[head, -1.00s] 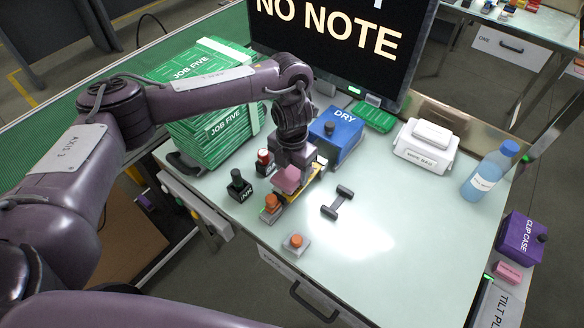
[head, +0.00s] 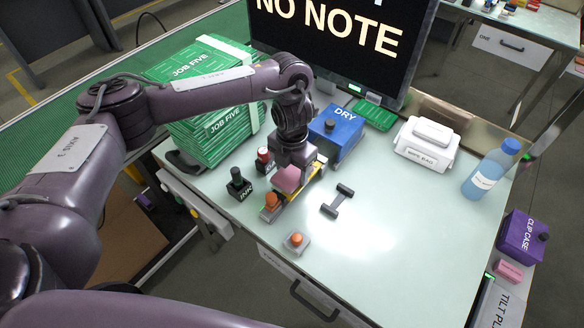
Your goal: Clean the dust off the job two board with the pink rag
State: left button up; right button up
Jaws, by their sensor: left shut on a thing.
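My left gripper (head: 289,168) points down at the middle left of the table and is shut on the pink rag (head: 287,180). The rag is low, over or against a narrow fixture with yellow edges (head: 318,174); whether it touches is hard to tell. The gripper and rag hide much of what lies there. A small green board (head: 375,115) lies flat below the screen, its label not readable. No board marked job two can be read. My right gripper is not in view.
A stack of green JOB FIVE boards (head: 212,135) stands at the left. An INK bottle (head: 239,185), blue DRY box (head: 340,132), dark dumbbell-shaped tool (head: 338,201), orange button (head: 296,240), white wipe box (head: 426,146) and blue bottle (head: 490,170) stand around. The front right table is clear.

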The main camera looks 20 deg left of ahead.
pick_arm(q)
jog(key=shift+w+d+b, duration=0.25)
jog(key=shift+w, duration=0.35)
jog(key=shift+w+d+b, duration=0.2)
jog(key=shift+w, duration=0.4)
jog(key=shift+s, duration=0.1)
jog(key=shift+s+a+p, duration=0.25)
jog(key=shift+s+p, duration=0.25)
jog(key=shift+s, duration=0.05)
jog(key=shift+s+a+p, duration=0.2)
jog(key=shift+s+p, duration=0.25)
jog(key=shift+s, duration=0.1)
jog(key=shift+w+d+f+b, duration=0.1)
jog(key=shift+w+d+b, duration=0.15)
jog(key=shift+w+b, duration=0.4)
jog(key=shift+w+d+r+b, duration=0.15)
jog(key=shift+w+r+b, duration=0.05)
jog(key=shift+w+b, duration=0.15)
jog(key=shift+w+d+f, duration=0.1)
jog(key=shift+w+f, duration=0.05)
jog(key=shift+w, duration=0.2)
jog(key=shift+s, duration=0.1)
